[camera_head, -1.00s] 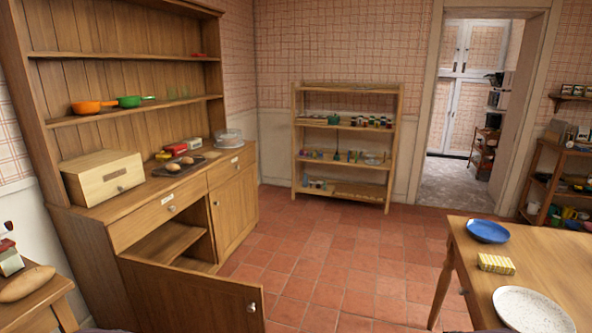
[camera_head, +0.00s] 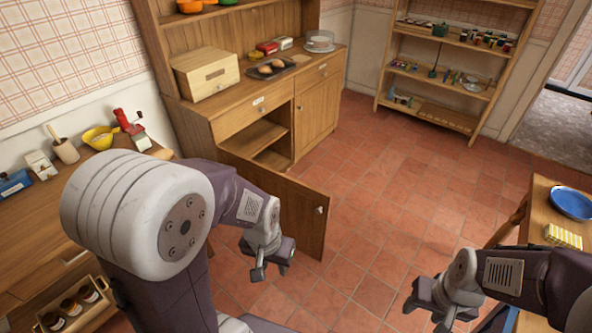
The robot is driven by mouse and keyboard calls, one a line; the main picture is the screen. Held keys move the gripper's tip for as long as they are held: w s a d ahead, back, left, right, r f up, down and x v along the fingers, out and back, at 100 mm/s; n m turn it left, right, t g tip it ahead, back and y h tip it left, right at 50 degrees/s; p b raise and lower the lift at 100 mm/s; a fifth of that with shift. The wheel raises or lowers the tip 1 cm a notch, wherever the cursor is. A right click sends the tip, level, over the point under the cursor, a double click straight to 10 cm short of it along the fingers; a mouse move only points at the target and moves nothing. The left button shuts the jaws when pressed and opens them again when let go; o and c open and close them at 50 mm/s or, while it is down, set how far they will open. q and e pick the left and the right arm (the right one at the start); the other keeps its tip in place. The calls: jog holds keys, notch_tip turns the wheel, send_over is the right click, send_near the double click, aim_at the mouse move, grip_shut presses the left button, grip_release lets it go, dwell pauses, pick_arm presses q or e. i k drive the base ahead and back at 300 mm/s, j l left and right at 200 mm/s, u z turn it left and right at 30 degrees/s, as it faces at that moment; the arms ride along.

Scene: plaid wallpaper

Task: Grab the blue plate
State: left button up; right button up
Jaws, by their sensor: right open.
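The blue plate (camera_head: 572,203) lies on the wooden table (camera_head: 541,190) at the right edge of the head view, partly cut off by the frame. My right gripper (camera_head: 424,318) is at the lower right, open and empty, left of the table and apart from the plate. My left gripper (camera_head: 268,274) hangs in front of the open cabinet door, apart from the plate. Its jaws are small and angled, and I cannot tell how far they are parted; I see nothing held in them.
A yellow striped box (camera_head: 563,236) sits on the table near the plate. An open cabinet door (camera_head: 290,205) juts into the room from the wooden hutch (camera_head: 245,120). A counter (camera_head: 40,215) stands at the left. The tiled floor (camera_head: 390,190) in the middle is clear.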

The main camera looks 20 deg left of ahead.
aim_at(571, 202)
jog(key=z, duration=1.4)
jog(key=i+j, duration=0.7)
jog(key=i+j+u, duration=0.15)
jog(key=i+j, duration=0.5)
jog(key=i, duration=0.2)
jog(key=i+l, duration=0.1)
jog(key=i, duration=0.6)
jog(key=i+l+u, duration=0.1)
jog(key=i, duration=0.6)
